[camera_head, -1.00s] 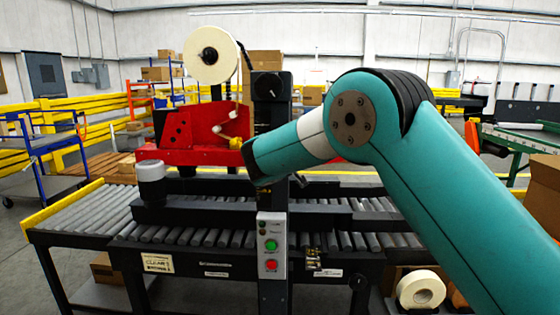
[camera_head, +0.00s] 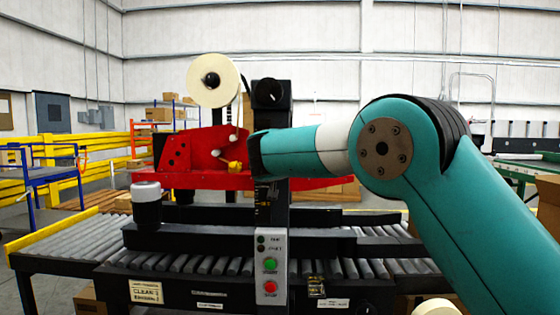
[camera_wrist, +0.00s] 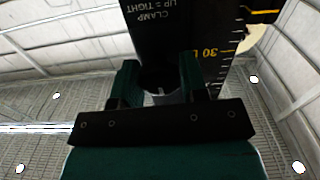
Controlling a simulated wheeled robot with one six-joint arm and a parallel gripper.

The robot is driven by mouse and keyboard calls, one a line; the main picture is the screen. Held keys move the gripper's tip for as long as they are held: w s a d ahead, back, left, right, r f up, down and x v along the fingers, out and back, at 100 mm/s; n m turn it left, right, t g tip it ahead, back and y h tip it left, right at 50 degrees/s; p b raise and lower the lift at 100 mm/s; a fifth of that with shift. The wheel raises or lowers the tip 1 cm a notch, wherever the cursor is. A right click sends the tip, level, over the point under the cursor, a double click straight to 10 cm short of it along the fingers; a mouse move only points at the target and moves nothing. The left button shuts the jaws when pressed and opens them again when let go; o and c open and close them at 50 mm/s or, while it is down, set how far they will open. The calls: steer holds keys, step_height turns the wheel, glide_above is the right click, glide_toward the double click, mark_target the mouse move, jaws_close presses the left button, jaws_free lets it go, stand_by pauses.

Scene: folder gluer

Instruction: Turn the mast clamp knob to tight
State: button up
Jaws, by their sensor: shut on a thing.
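The black mast (camera_head: 272,115) stands upright in the middle of the head view. In the wrist view its face carries an upside-down label reading "CLAMP UP = TIGHT" and a scale with a 30 mark. My gripper (camera_wrist: 158,82) is shut on the dark mast clamp knob (camera_wrist: 160,76), with one green finger on each side. A small pale mark shows between the fingers, but the knob's exact angle is hard to read. In the head view my wrist hides the clamp knob and the fingers. Another black knob (camera_head: 268,92) with a white mark sits at the mast top.
A red tape head (camera_head: 195,160) with a tape roll (camera_head: 213,80) is left of the mast. A control box (camera_head: 270,266) with green and red buttons is below my wrist. The roller conveyor (camera_head: 60,246) runs across the front. A grey-topped cylinder (camera_head: 147,200) stands at left.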

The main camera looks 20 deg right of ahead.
steer(key=shift+m, duration=0.4)
steer(key=o, duration=0.9)
steer(key=b+v, duration=0.3)
steer(key=v, duration=1.4)
steer(key=shift+s, duration=0.2)
